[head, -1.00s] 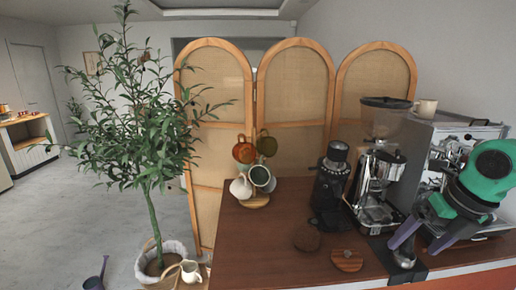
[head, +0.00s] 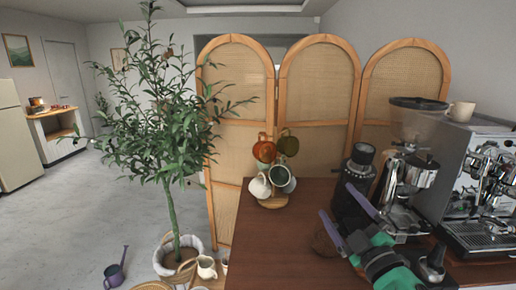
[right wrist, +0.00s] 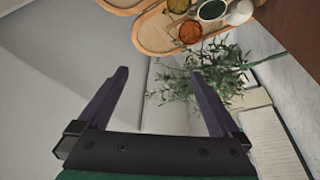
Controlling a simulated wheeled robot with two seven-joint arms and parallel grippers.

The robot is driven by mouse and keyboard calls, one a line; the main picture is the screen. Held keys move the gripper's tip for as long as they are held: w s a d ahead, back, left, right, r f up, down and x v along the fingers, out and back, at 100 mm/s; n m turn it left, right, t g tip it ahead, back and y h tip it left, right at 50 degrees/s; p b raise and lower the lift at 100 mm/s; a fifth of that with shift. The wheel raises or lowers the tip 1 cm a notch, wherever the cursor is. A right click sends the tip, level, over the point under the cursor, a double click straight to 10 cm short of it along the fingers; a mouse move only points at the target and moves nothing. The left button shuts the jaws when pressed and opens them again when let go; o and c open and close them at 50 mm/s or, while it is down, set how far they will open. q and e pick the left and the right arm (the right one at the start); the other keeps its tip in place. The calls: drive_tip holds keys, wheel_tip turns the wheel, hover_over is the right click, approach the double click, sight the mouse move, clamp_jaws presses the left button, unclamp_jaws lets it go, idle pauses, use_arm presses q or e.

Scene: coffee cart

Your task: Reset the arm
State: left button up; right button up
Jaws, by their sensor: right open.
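My right gripper (head: 347,220) is in the lower right of the head view, above the wooden counter, with its two purple fingers spread apart. It is in front of the grinders and points away toward the back left. In the right wrist view the open fingers (right wrist: 158,80) have nothing between them. My left gripper is not in view.
A mug tree with several mugs (head: 272,201) stands on the counter (head: 290,245). A black grinder (head: 354,185), a second grinder (head: 405,180) and the espresso machine (head: 487,180) stand at the right. A potted tree (head: 172,200) and a folding screen (head: 318,95) are beyond.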

drive_tip(key=s+d+f+m+g+h, duration=0.3)
drive_tip(key=s+d+f+m+g, duration=0.15)
drive_tip(key=f, duration=0.55)
drive_tip(key=s+d+f+m+g+h, duration=0.3)
drive_tip(key=f+m, duration=0.2)
drive_tip(key=f, duration=0.5)
drive_tip(key=s+a+f+m+g+y, duration=0.25)
drive_tip(key=s+f+g, duration=0.8)
drive_tip(key=s, duration=0.55)
wheel_tip(320, 180, down, 29)
drive_tip(key=s+h+b, duration=0.1)
drive_tip(key=s+b, duration=0.1)
drive_tip(key=b, duration=0.3)
drive_tip(key=s+d+f+b, duration=0.2)
drive_tip(key=s+f+b, duration=0.2)
drive_tip(key=s+f, duration=1.2)
wheel_tip(320, 180, down, 3)
drive_tip(key=shift+s+d+g, duration=0.25)
drive_tip(key=shift+g, duration=0.05)
